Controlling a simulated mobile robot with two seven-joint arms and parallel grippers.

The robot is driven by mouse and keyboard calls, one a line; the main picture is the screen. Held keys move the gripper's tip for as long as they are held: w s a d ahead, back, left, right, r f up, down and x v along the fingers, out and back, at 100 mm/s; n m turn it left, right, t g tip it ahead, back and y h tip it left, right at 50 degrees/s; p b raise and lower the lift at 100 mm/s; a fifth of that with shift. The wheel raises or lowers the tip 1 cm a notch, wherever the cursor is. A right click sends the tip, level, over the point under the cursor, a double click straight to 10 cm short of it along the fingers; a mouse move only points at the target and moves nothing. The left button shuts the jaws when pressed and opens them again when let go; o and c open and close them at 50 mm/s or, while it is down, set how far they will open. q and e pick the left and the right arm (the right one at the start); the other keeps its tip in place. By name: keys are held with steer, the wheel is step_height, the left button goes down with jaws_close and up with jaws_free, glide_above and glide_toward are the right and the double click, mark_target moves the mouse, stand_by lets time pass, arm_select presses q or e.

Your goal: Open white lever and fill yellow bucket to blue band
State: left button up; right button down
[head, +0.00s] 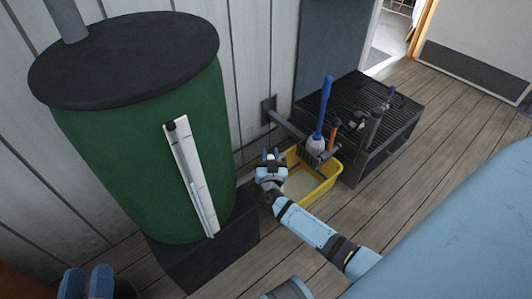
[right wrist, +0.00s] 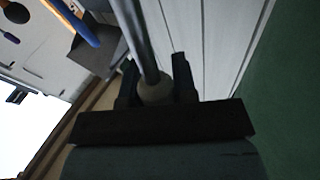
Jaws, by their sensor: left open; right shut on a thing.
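The yellow bucket (head: 322,192) stands on the floor right of the green barrel, partly behind my right arm. Its inside looks pale; I cannot make out a blue band or a water level. My right gripper (head: 270,160) is at the bucket's left side, above it. In the right wrist view its jaws (right wrist: 157,85) are shut on a pale, rounded piece (right wrist: 155,92) beside a grey bar, apparently the white lever; the jaws hide much of it. My left gripper (head: 86,283) is open and empty at the bottom left, in front of the barrel.
A green barrel (head: 130,150) with a white gauge strip (head: 188,165) stands on a black block (head: 205,255). A grey pipe (head: 290,125) comes from the wall towards the bucket. A blue-handled brush (head: 325,108) and a black slatted stand (head: 375,140) are close behind.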

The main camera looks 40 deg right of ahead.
steer(key=shift+s+f+t+b, duration=0.3)
steer(key=shift+s+f+b, duration=0.05)
steer(key=shift+s, duration=0.15)
arm_select(q)
steer(key=shift+w+d+f+m+g+h+b, duration=0.15)
steer(key=shift+d+f+g+h+b, duration=0.1)
steer(key=shift+f+b, duration=0.45)
steer(key=shift+s+d+f+m+g+h+b, duration=0.15)
steer(key=shift+f+g+b, duration=0.1)
steer(key=shift+f+b, duration=0.45)
arm_select(e)
steer(key=shift+s+d+f+m+t+h, duration=0.15)
steer(key=shift+s+m+t+h, duration=0.45)
steer(key=shift+s+m+h, duration=0.85)
arm_select(q)
steer(key=shift+w+r, duration=0.1)
arm_select(e)
steer(key=shift+s, duration=0.15)
steer(key=c, duration=0.9)
jaws_free()
steer(key=shift+f, duration=0.1)
